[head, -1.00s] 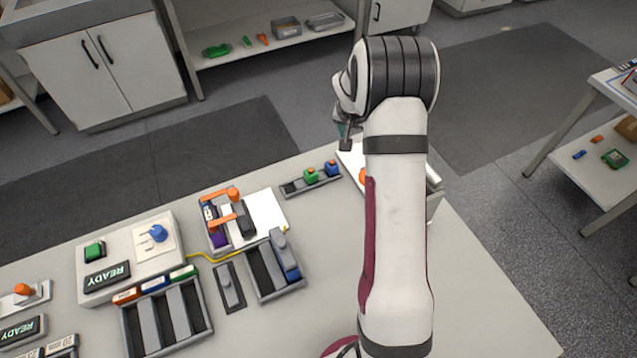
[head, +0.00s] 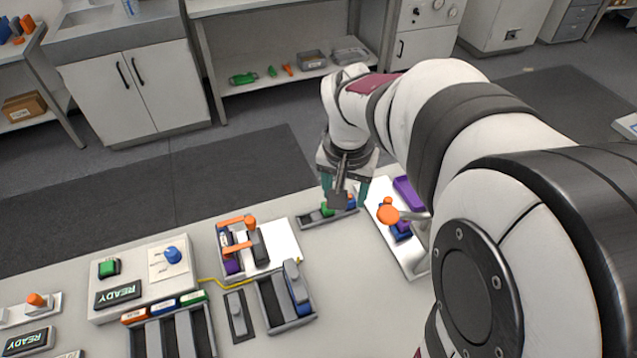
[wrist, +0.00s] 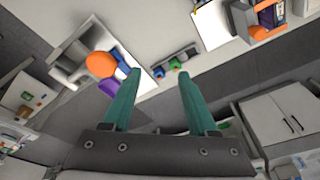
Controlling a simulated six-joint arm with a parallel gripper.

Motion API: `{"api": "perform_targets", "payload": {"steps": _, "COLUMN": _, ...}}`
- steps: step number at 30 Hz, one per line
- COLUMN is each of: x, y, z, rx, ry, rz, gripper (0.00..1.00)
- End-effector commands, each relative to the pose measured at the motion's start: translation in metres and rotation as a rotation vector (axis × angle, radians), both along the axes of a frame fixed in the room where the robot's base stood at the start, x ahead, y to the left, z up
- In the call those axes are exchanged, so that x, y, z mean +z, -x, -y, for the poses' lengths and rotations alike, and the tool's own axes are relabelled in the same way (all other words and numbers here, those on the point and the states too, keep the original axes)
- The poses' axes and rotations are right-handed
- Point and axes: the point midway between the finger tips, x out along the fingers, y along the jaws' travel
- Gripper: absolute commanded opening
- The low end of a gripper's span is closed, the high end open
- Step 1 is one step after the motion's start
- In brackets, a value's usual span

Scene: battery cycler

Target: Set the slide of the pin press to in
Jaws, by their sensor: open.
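What looks like the pin press is a white-based device (head: 411,262) at the right of the bench. It carries an orange ball knob (head: 388,215) on a metal lever, blue parts (head: 401,232) and a purple block (head: 407,193). I cannot tell which part is its slide or how it is set. The ball knob (wrist: 101,64) and purple block (wrist: 108,88) show left of the fingers in the wrist view. My gripper (head: 344,190) is open and empty, above the bench's back edge and left of the press. Its teal fingers (wrist: 158,78) are spread apart. My arm hides the press's right side.
A small dark tray (head: 312,222) with green and blue pieces lies just below my gripper. A fixture with orange clamps (head: 237,222), slotted trays (head: 283,324) and a READY box (head: 135,308) stand to the left. Bare bench lies in front of the press.

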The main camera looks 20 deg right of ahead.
Motion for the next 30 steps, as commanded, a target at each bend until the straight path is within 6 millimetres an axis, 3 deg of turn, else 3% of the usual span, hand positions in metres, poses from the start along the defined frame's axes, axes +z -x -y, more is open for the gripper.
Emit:
{"api": "perform_targets", "payload": {"steps": 3, "x": 0.004, "y": 0.023, "z": -0.019, "rx": 0.024, "ry": -0.028, "rz": -0.021, "gripper": 0.59}}
{"api": "perform_targets", "payload": {"steps": 9, "x": 0.007, "y": 0.049, "z": -0.039, "rx": 0.05, "ry": -0.06, "rz": -0.046, "gripper": 0.59}}
{"api": "perform_targets", "payload": {"steps": 16, "x": 0.007, "y": 0.056, "z": -0.043, "rx": 0.055, "ry": -0.069, "rz": -0.054, "gripper": 0.59}}
{"api": "perform_targets", "payload": {"steps": 22, "x": 0.008, "y": 0.049, "z": -0.039, "rx": 0.048, "ry": -0.068, "rz": -0.057, "gripper": 0.59}}
{"api": "perform_targets", "payload": {"steps": 25, "x": 0.013, "y": 0.007, "z": -0.003, "rx": 0.01, "ry": -0.072, "rz": -0.084, "gripper": 0.59}}
{"api": "perform_targets", "payload": {"steps": 27, "x": 0.01, "y": -0.03, "z": 0.042, "rx": -0.025, "ry": -0.079, "rz": -0.111, "gripper": 0.59}}
{"api": "perform_targets", "payload": {"steps": 30, "x": -0.006, "y": -0.064, "z": 0.106, "rx": -0.07, "ry": -0.095, "rz": -0.142, "gripper": 0.59}}
